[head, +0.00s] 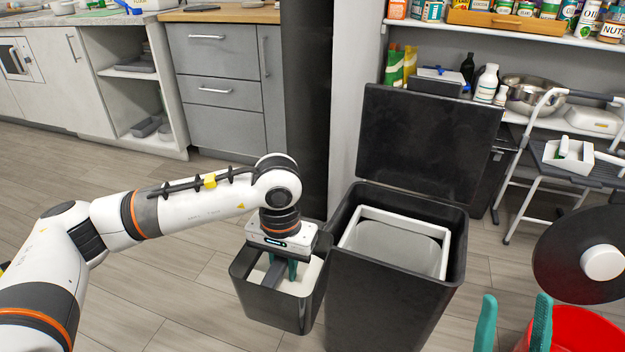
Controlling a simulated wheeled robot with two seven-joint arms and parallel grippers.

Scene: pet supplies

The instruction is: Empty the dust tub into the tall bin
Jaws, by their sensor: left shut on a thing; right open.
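The dust tub (273,307) is a small dark square container with pale material inside, left of the tall bin. My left gripper (281,270) points down into its mouth, shut on a grey bar-like part of it; its fingers partly hide the inside. I cannot tell whether the tub touches the floor. The tall bin (383,303) is black, upright and open, its black lid (428,144) raised at the back. A white frame rims the opening, with a grey interior below. My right gripper (515,325) shows two teal fingers, apart and empty, at the bottom right.
A red bucket (583,330) and a dark disc with a white hub (574,252) are at the lower right. A step stand (580,172) holds a white caddy. A dark pillar (307,110) and grey drawers (217,92) stand behind. Floor at left is clear.

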